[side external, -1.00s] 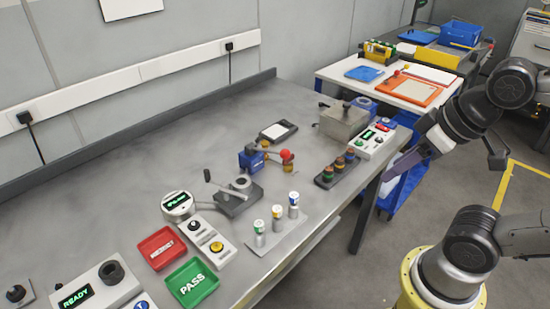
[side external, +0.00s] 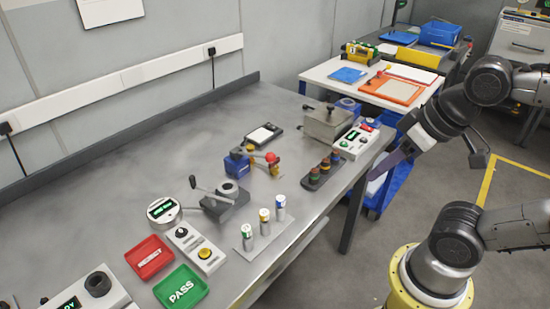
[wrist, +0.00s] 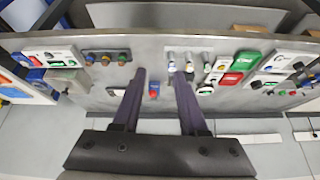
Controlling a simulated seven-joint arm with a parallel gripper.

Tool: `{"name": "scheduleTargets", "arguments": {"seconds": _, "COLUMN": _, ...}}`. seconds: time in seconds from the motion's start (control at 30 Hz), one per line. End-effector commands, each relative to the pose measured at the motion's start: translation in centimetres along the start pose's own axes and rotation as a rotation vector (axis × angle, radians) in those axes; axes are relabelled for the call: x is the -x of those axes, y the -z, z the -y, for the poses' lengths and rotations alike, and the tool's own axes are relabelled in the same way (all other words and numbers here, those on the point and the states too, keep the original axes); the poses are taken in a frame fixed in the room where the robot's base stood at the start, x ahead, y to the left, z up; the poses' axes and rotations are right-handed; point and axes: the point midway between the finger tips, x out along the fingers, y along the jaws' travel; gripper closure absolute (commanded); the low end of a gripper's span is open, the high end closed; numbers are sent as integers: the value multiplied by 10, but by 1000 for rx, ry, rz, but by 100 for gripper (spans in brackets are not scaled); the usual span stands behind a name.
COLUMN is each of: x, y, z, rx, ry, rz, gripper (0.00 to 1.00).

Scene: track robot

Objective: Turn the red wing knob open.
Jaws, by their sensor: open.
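A small red part (side external: 367,126), which may be the wing knob, shows at the far right of the bench beside a white button box (side external: 352,144); its wing shape is too small to make out. In the wrist view red and blue parts (wrist: 24,61) show at the left beside a white box.
A metal box (side external: 326,122) stands behind the button box. A dark rack of several capped pieces (side external: 322,172) lies near the front edge. Upright cylinders (side external: 265,222), red and green trays (side external: 180,288) are further left. The back left of the bench is clear.

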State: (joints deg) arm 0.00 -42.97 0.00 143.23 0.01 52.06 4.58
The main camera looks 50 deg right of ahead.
Motion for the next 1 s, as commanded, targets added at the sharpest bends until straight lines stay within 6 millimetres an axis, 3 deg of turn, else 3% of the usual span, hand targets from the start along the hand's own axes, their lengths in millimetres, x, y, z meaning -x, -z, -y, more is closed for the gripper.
{"name": "scheduleTargets", "arguments": {"seconds": 0.17, "x": 18, "y": 19, "z": 2, "rx": -215, "ry": 4, "rz": -21, "gripper": 57}}
{"name": "scheduleTargets", "arguments": {"seconds": 0.4, "x": 38, "y": 84, "z": 3, "rx": -564, "ry": -9, "rz": 0, "gripper": 57}}
{"name": "scheduleTargets", "arguments": {"seconds": 0.57, "x": 35, "y": 137, "z": 0, "rx": -792, "ry": -40, "rz": 39, "gripper": 57}}
{"name": "scheduleTargets", "arguments": {"seconds": 0.77, "x": 6, "y": 205, "z": -11, "rx": -1067, "ry": -105, "rz": 99, "gripper": 57}}
{"name": "scheduleTargets", "arguments": {"seconds": 1.0, "x": -61, "y": 268, "z": -33, "rx": -1318, "ry": -204, "rz": 174, "gripper": 57}}
